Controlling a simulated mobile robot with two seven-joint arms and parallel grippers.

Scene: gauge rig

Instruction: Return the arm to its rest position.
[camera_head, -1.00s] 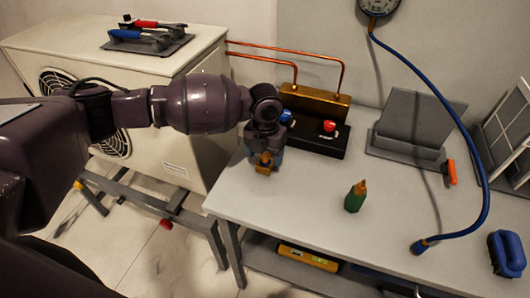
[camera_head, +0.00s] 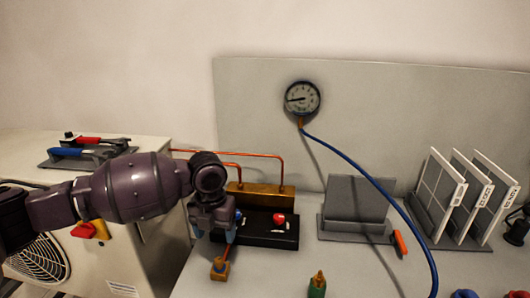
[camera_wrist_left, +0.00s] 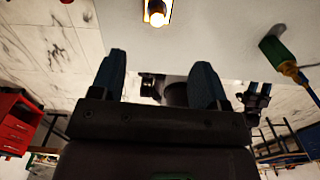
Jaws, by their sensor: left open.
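My left arm comes in from the left in the head view. Its gripper (camera_head: 214,236) points down above the near left part of the bench and is open. In the left wrist view its two fingers (camera_wrist_left: 158,76) stand apart with nothing between them. A small brass fitting (camera_head: 220,268) stands on the bench just below the gripper, apart from it; it also shows at the top of the left wrist view (camera_wrist_left: 157,14).
A black valve block (camera_head: 262,236) with red and blue knobs sits close behind and right of the gripper, copper pipes behind it. A grey stand (camera_head: 356,200) and a blue hose from the gauge (camera_head: 302,98) are further right.

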